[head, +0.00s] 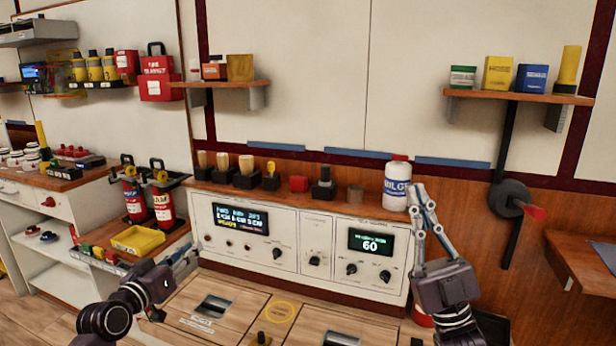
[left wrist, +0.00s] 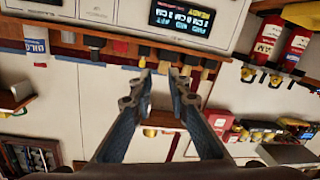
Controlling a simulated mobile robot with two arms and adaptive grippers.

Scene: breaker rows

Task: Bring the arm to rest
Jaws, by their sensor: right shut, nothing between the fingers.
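My left gripper (head: 190,256) is in front of the left part of the white control panel (head: 285,262) in the head view. In the left wrist view its two fingers (left wrist: 162,76) stand a little apart with nothing seen between them. My right gripper (head: 420,190) points upward in front of the panel's right end, beside the white bottle (head: 397,184) with a blue label. Its fingers are together and hold nothing. I cannot tell whether it touches the bottle. The left wrist view is upside down and also shows the panel's display (left wrist: 182,18).
Two red extinguishers (head: 134,201) and a yellow bin (head: 138,240) stand at the left. Several small knobs and tools line the ledge (head: 225,190) above the panel. A lever with a red handle (head: 534,212) is on the right wall. A wooden worktop (head: 255,308) lies below.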

